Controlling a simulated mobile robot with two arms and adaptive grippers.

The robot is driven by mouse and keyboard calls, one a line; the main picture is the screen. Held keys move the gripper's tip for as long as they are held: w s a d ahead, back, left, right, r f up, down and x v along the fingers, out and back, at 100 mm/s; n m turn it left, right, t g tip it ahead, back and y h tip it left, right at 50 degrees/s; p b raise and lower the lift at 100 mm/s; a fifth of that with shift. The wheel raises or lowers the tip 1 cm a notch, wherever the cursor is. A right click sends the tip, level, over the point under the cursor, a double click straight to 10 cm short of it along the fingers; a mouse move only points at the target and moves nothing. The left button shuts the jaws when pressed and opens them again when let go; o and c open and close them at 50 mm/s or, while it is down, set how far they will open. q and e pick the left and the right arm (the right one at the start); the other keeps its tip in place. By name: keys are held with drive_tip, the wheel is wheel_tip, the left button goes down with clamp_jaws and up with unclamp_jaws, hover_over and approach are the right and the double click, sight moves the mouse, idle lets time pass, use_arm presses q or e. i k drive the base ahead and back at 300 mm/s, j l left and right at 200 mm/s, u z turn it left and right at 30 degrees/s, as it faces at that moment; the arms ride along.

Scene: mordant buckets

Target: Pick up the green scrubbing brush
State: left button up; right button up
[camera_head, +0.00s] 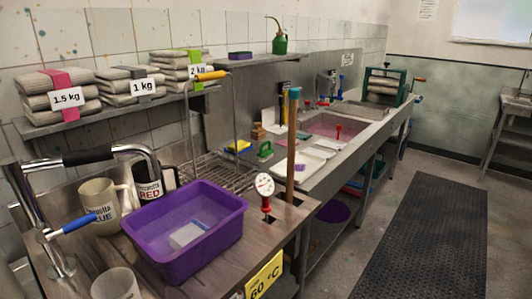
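A small green object with an arched handle, which looks like the green scrubbing brush (265,150), lies on the steel counter in the middle of the picture. It is right of a yellow and blue sponge and left of the upright wooden stick. Nothing covers it, but it is too small to make out bristles. Neither of my grippers shows in this view.
A purple tub (223,243) and mugs (99,205) stand in front. A wooden stick (292,150), dial thermometer (265,185), wire rack (205,170), sponge (238,146) and white trays (310,158) are near the brush. Floor around the black mat (425,240) is free.

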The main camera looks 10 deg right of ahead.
sight(264, 155)
drive_tip(key=u, duration=0.7)
drive_tip(key=i+l+u, duration=0.15)
drive_tip(key=l+u, duration=0.3)
drive_tip(key=l, duration=0.15)
drive_tip(key=l+u, duration=0.95)
drive_tip(key=l, duration=0.3)
drive_tip(key=k+j, duration=0.05)
